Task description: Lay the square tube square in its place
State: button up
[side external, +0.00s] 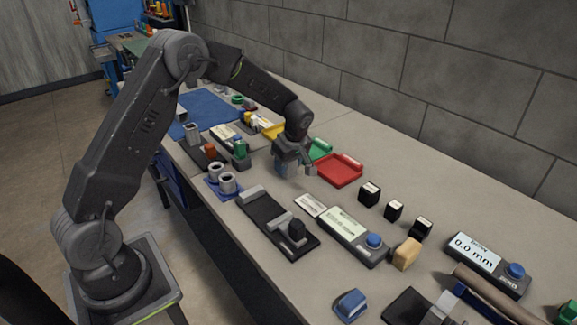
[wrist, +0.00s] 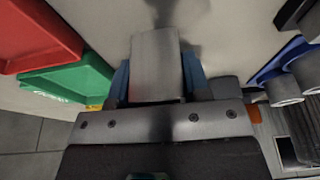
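The square tube (wrist: 158,60) is a plain grey squared piece in the wrist view. It sits between the two blue fingers of my gripper (wrist: 158,85), with a finger against each side. In the side view my gripper (side external: 290,168) points down over the bench, left of the red tray. The tube is small there and partly hidden by the fingers. Whether its lower end touches the bench is hard to tell. A black fixture (side external: 262,222) with grey blocks and a dark clamp-like piece lies nearer the camera. I cannot tell for certain which spot is the tube's place.
A red tray (side external: 338,172) and a green tray (side external: 319,150) lie beside my gripper. A blue holder with grey cylinders (side external: 222,181) stands left. A display box (side external: 350,232), small black blocks (side external: 394,210) and a tan block (side external: 407,254) stand to the right.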

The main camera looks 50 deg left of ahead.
jog(key=c, duration=0.6)
jog(key=shift+r, duration=0.1)
jog(key=shift+r, duration=0.5)
jog(key=r, duration=0.2)
jog(key=a+r, duration=0.1)
jog(key=r, duration=0.1)
jog(key=shift+s, duration=0.4)
jog(key=s+a+r, duration=0.5)
jog(key=s+a, duration=0.1)
jog(key=a, duration=0.1)
jog(key=s+d, duration=0.2)
jog(key=d, duration=0.3)
jog(key=s+d, duration=0.2)
jog(key=d, duration=0.3)
jog(key=s+d+f, duration=0.1)
jog(key=s+d, duration=0.2)
jog(key=d, duration=0.2)
jog(key=shift+s+d, duration=0.1)
jog(key=shift+d, duration=0.15)
